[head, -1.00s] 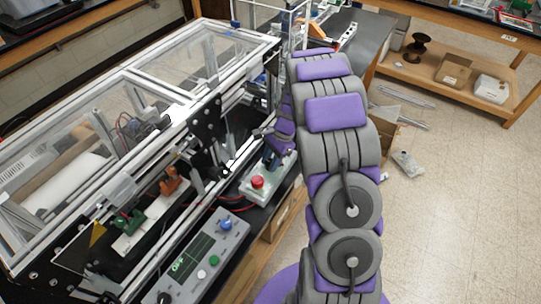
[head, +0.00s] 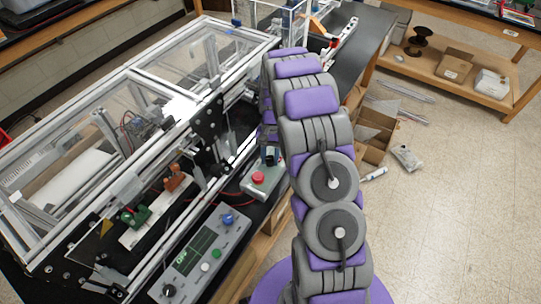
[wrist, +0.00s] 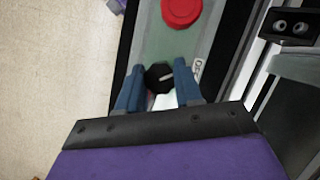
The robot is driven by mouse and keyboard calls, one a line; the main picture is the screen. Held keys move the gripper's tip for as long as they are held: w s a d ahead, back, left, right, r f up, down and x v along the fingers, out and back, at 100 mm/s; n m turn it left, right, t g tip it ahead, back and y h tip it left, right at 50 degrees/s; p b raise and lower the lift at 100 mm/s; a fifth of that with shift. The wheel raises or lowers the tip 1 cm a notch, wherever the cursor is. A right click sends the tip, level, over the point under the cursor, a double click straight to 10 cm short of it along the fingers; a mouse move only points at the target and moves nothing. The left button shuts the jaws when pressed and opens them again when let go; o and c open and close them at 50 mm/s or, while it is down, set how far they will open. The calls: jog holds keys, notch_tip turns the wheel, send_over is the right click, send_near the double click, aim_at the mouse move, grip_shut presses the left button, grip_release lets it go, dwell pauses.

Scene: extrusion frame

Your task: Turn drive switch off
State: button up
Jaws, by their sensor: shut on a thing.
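The drive switch, a black rotary knob (wrist: 158,76) with a white pointer line, sits on a grey-green control box (head: 264,188). It shows in the wrist view just below the round red button (wrist: 181,12). My gripper (wrist: 157,72) has its two blue fingers on either side of the knob and is shut on it. A white label with dark lettering (wrist: 197,70) lies beside the right finger, partly covered. In the head view my gripper (head: 270,156) is at the far end of the box, beyond the red button; the knob is hidden there.
A larger control panel (head: 210,250) with knobs, buttons and a green-lettered display lies nearer, on the black bench edge. The metal extrusion frame with clear panels (head: 110,105) stands close on the left. Open floor (head: 450,200) lies right, with cardboard boxes (head: 375,135) beside the bench.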

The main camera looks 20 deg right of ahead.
aim_at(269, 159)
jog(key=shift+a+n, duration=0.1)
jog(key=shift+n, duration=0.5)
jog(key=o, duration=1)
jog(key=shift+a, duration=0.1)
jog(key=shift+o, duration=0.2)
jog(key=shift+h, duration=0.3)
jog(key=shift+r, duration=0.1)
jog(key=shift+w+r, duration=0.1)
jog(key=shift+r, duration=0.15)
jog(key=r, duration=0.3)
jog(key=shift+s+p, duration=0.25)
jog(key=shift+p, duration=0.05)
jog(key=s+a+r, duration=0.1)
jog(key=s+a, duration=0.2)
jog(key=s, duration=1.2)
jog(key=shift+s, duration=0.15)
jog(key=shift+r, duration=0.2)
